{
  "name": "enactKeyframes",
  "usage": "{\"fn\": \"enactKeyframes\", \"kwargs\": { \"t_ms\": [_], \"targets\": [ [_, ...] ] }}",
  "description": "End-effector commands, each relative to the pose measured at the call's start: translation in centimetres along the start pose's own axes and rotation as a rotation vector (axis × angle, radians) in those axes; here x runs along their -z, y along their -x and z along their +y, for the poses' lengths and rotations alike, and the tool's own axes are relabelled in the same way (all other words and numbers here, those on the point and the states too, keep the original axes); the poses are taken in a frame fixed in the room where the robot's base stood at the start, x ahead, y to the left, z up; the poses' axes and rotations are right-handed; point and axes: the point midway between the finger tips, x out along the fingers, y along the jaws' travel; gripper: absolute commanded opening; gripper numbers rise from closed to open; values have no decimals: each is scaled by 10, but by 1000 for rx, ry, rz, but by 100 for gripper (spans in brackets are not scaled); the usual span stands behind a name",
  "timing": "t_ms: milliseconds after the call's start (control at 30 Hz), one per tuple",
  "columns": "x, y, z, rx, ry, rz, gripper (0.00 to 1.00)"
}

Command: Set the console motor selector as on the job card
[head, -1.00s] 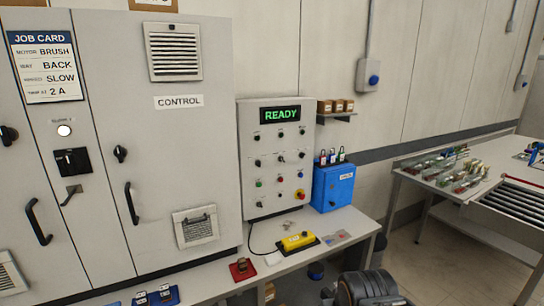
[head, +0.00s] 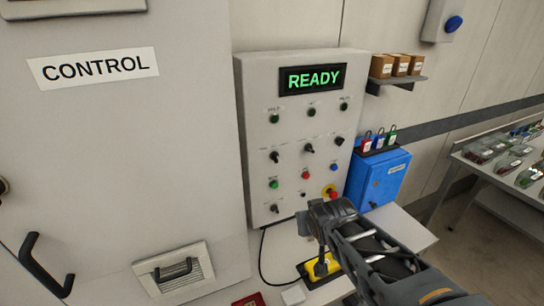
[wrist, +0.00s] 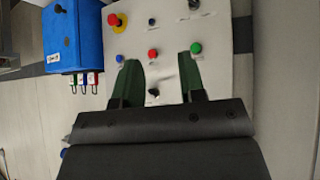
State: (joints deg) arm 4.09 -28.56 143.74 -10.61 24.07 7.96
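The grey console (head: 255,110) carries a lit READY display (head: 313,78). Below three green lamps is a row of black selector knobs: left (head: 275,157), middle (head: 310,148) and right (head: 339,141). Their labels are too small to read, so I cannot tell which is the motor selector. In the wrist view, upside down, my gripper (wrist: 158,78) is open with green fingers apart. A black knob (wrist: 154,92) shows between them, below the red button (wrist: 152,54); contact is not visible. In the head view my arm reaches in front of the console's lower right. The job card is out of view.
A red and yellow emergency stop (head: 331,191) sits at the console's lower right. A blue box (head: 378,178) with several padlocks stands to its right. A yellow pendant (head: 308,273) lies on the bench below. The CONTROL cabinet (head: 120,150) stands on the left.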

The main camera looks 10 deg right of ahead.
Motion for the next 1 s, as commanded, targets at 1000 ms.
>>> {"fn": "enactKeyframes", "kwargs": {
  "t_ms": [1000],
  "targets": [
    [132,-47,-29,312,54,856,37]
  ]
}}
